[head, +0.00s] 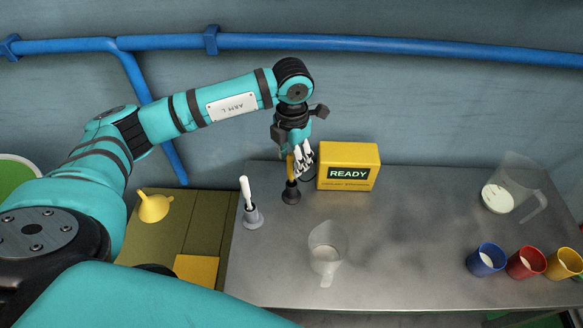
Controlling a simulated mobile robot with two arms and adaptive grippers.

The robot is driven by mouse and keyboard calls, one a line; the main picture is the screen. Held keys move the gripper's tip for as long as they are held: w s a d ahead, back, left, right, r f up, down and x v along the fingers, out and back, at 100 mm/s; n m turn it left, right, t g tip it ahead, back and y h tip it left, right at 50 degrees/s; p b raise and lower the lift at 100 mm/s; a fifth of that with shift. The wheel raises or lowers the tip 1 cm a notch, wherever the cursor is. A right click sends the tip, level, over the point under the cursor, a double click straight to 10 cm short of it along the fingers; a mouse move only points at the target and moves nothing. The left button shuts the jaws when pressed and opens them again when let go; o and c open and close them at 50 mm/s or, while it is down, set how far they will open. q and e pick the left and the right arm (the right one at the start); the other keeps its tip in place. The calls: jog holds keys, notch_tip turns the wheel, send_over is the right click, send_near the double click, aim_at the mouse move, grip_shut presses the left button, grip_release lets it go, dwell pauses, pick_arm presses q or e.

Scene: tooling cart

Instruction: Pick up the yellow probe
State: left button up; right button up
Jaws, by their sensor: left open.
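The yellow probe (291,167) stands upright in a small dark holder (291,193) on the grey metal cart top, left of a yellow box marked READY (348,153). My left gripper (297,158) points down from above, its fingers open around or right beside the probe's upper part. The gripper partly hides the probe's top, and I cannot tell whether a finger touches it. My right gripper is not in view.
A white-handled tool stands in a grey holder (252,214) to the left. A clear jug (325,252) stands in front. Blue (484,262), red (523,264) and yellow (563,264) cups and another clear jug (519,180) are at the right. The middle right of the top is clear.

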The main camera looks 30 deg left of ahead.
aim_at(291, 167)
pick_arm(q)
jog(key=f, duration=0.1)
jog(key=f+p, duration=0.1)
jog(key=f, duration=0.1)
jog(key=shift+w+a+f, duration=0.2)
jog(key=shift+f, duration=0.5)
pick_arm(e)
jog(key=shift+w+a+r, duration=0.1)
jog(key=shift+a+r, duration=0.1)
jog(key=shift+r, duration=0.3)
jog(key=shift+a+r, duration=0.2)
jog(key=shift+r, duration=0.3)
pick_arm(q)
jog(key=shift+c, duration=0.3)
grip_shut()
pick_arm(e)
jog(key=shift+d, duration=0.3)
